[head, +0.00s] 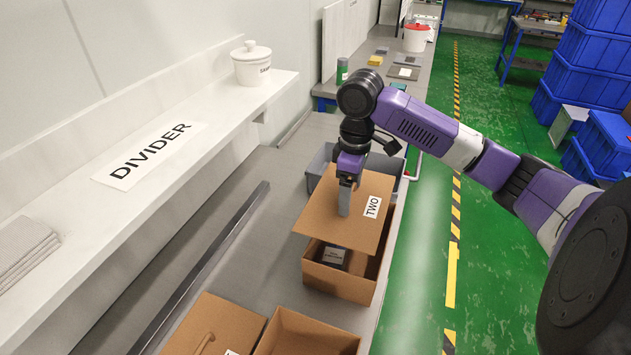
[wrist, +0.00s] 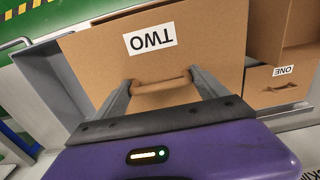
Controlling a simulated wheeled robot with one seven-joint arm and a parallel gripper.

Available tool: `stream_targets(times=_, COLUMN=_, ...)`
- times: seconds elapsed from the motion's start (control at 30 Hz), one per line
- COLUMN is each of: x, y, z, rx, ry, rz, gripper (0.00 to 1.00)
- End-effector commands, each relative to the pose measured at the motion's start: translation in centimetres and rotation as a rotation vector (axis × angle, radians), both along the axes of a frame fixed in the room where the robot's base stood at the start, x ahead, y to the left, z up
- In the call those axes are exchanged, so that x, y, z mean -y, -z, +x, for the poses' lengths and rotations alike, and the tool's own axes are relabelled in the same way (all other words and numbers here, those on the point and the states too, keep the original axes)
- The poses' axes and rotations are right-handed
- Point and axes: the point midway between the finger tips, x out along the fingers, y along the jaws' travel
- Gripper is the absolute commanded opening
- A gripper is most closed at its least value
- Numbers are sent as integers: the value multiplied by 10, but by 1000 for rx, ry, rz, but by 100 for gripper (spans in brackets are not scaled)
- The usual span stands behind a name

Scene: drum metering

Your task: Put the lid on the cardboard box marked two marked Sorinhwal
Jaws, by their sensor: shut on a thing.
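A flat cardboard lid labelled TWO (head: 322,215) hangs tilted over an open cardboard box (head: 340,283). The lid fills the middle of the wrist view (wrist: 195,55). My gripper (head: 346,195) is shut on the lid's raised handle (wrist: 160,86), with one finger at each end of it. The box's front wall and part of its inside show below the lid. A small grey item with a white label (head: 333,256) lies inside. The lid hides the back of the box, and I cannot read any Sorinhwal mark.
A second open cardboard box (head: 308,337) stands in front, beside a cardboard lid with a handle (head: 207,334), labelled ONE in the wrist view (wrist: 283,88). A grey bin (head: 317,168) stands behind the held lid. A shelf with a DIVIDER sign (head: 150,155) runs along the left.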

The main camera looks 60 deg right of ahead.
Motion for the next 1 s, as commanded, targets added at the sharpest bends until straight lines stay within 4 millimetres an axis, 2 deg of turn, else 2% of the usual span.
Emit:
stream_targets(times=0.03, x=2, y=0, z=-11, rx=0, ry=7, rz=-2, gripper=43)
stream_targets(times=0.1, x=2, y=1, z=-21, rx=1, ry=12, rz=-2, gripper=43)
stream_targets(times=0.27, x=2, y=3, z=-33, rx=1, ry=18, rz=-2, gripper=43)
stream_targets(times=0.57, x=1, y=17, z=-34, rx=-1, ry=17, rz=-1, gripper=43)
stream_targets(times=1.0, x=1, y=54, z=-33, rx=0, ry=18, rz=0, gripper=43)
